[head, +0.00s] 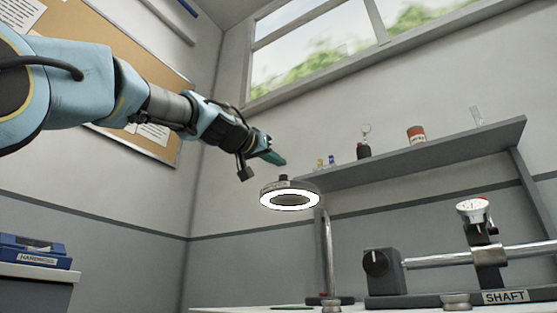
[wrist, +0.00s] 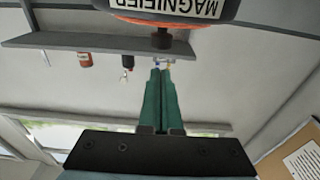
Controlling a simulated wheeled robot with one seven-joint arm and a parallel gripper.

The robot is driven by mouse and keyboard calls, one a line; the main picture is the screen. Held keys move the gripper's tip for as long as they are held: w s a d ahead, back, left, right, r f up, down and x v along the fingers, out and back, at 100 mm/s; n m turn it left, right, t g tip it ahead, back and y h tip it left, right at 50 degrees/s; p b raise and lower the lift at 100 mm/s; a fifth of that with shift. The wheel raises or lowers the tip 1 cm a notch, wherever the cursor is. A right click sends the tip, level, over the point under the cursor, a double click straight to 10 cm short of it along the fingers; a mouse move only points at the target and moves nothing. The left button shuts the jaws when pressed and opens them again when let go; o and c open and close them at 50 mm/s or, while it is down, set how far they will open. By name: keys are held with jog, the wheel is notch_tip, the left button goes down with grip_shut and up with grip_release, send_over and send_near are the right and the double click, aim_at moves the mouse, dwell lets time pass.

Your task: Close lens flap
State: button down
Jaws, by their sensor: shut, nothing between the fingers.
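The magnifier (head: 268,188) is a round grey head with a bright white ring on its underside, on an upright metal post (head: 327,250). A small dark knob (head: 284,178) stands on it. In the wrist view the magnifier (wrist: 175,8), labelled MAGNIFIER, fills the top edge, with the knob (wrist: 163,39) beside its rim. I cannot make out a separate lens flap or its position. My gripper (head: 282,162) is shut and empty, its green fingers just above the knob in the head view. In the wrist view the fingertips (wrist: 160,70) point toward the knob, apparently apart from it.
A wall shelf (head: 420,155) with small bottles and a red-labelled jar (head: 416,134) is behind the magnifier. A shaft rig (head: 450,258) with a dial gauge (head: 472,208) stands at right on the bench. Blue binders (head: 35,252) lie at left. Open air surrounds my arm.

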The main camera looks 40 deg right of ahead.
jog(key=f+b+v, duration=0.1)
jog(key=b+v, duration=0.3)
jog(key=v, duration=0.5)
jog(key=shift+a+f, duration=0.2)
jog(key=shift+a, duration=0.1)
jog(key=w+a+f+n+t+y+p, duration=0.3)
jog(key=w+f+n+y+p, duration=0.25)
jog(key=w+f, duration=1)
jog(key=w+a+f+n+y+p, duration=0.1)
jog(key=w+a+f+y, duration=0.2)
jog(key=a+f, duration=0.3)
jog(key=w+a+f+n+y+p, duration=0.2)
jog(key=w+a+f, duration=0.15)
jog(key=f, duration=0.55)
jog(key=s+a+f+n+g+y+p, duration=0.25)
jog(key=a+f+y+p, duration=0.2)
jog(key=a+f, duration=1.15)
jog(key=s+a+f+n+g+y+p, duration=0.3)
jog(key=s+a+f+g, duration=0.1)
jog(key=s+a+f, duration=0.65)
notch_tip(320, 180, up, 39)
jog(key=a+p, duration=0.1)
jog(key=p, duration=3.7)
jog(key=shift+s+a, duration=0.35)
jog(key=shift+s, duration=0.15)
